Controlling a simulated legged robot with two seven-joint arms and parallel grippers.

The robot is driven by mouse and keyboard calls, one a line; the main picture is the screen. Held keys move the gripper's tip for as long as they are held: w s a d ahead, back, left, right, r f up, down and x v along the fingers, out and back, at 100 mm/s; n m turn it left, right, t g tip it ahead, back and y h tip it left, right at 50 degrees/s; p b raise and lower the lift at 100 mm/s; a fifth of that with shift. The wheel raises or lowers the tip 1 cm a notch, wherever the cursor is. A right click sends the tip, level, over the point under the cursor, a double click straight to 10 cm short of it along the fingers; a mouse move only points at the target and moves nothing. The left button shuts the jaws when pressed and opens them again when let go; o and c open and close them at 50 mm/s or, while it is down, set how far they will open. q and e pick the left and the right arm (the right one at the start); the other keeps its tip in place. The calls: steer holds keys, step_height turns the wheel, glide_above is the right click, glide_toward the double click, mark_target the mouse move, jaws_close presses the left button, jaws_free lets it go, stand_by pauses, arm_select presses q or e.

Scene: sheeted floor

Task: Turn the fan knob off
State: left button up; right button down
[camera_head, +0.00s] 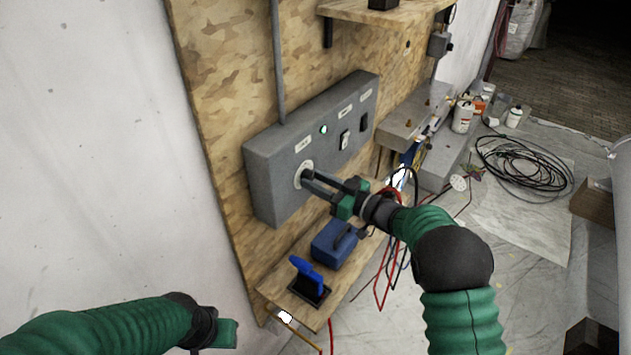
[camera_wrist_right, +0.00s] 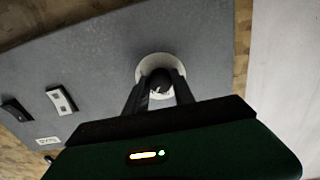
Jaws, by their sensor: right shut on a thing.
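The fan knob (camera_wrist_right: 160,83) is a dark round knob on a pale disc (camera_head: 303,175) at the near end of a grey control box (camera_head: 275,162). My right gripper (camera_head: 308,176) reaches the knob from the right in the head view. In the right wrist view its two dark fingers (camera_wrist_right: 161,92) are shut on the knob, one on each side. The fingers hide part of the knob in the head view. My left gripper (camera_head: 225,333) is low at the left, away from the box; its fingers cannot be made out clearly.
The box also has a lit indicator (camera_head: 323,129) and two switches, one white (camera_head: 344,140) and one dark (camera_head: 364,122). Below, a shelf (camera_head: 290,305) holds a blue case (camera_head: 334,243) and a blue-handled tool (camera_head: 307,275). Red and black cables hang near my right arm. A black cable coil (camera_head: 525,167) lies on the floor.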

steer(key=n+b, duration=0.4)
steer(key=b, duration=0.1)
steer(key=shift+d+f, duration=0.1)
steer(key=shift+f, duration=0.1)
steer(key=n+b, duration=0.1)
steer(key=n, duration=0.1)
steer(key=n+b, duration=0.1)
steer(key=b, duration=0.1)
steer(key=shift+r+n+b, duration=0.2)
steer(key=shift+n+b, duration=0.1)
steer(key=shift+n, duration=0.1)
steer(key=c, duration=1.1)
jaws_free()
steer(key=shift+o, duration=0.2)
steer(key=b+v, duration=0.2)
steer(key=v, duration=1.5)
steer(key=shift+b, duration=0.4)
